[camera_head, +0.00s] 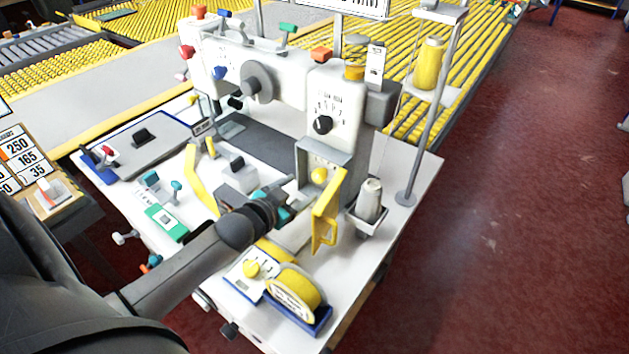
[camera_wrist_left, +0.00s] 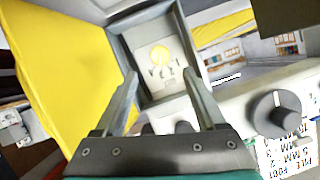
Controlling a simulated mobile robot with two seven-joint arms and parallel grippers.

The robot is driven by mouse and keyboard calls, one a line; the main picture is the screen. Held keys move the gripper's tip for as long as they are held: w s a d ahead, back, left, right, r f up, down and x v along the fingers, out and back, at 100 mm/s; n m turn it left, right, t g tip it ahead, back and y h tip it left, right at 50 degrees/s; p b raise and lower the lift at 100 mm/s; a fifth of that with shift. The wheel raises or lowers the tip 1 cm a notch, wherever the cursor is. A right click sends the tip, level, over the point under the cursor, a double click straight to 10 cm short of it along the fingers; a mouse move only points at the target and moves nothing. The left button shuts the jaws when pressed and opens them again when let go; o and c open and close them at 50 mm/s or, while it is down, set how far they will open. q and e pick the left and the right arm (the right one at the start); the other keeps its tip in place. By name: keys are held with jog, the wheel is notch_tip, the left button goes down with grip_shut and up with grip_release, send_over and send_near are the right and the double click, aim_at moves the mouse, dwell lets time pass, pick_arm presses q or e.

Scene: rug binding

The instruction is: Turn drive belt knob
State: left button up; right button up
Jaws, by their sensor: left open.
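A yellow round knob (camera_head: 319,174) sits inside an open grey box on the front of the white sewing machine (camera_head: 292,80). It also shows in the left wrist view (camera_wrist_left: 160,53), on a pale plate with small dark marks. I cannot read a drive belt label on it. A yellow hinged cover (camera_head: 327,212) stands open at the box's right in the head view. My left gripper (camera_head: 300,190) is open and empty, pointing at the box. In the left wrist view its fingers (camera_wrist_left: 164,92) are spread below the knob, apart from it. My right gripper is not in view.
A black dial (camera_head: 322,124) is above the box. A white cone in a holder (camera_head: 368,202) stands right of the cover. A thread stand (camera_head: 428,110) rises at the right edge. The red floor beyond is clear.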

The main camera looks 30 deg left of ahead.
aim_at(317, 178)
pick_arm(q)
jog(key=b+x, duration=0.2)
jog(key=x, duration=0.6)
jog(key=shift+w, duration=0.15)
grip_shut()
dwell(0.5)
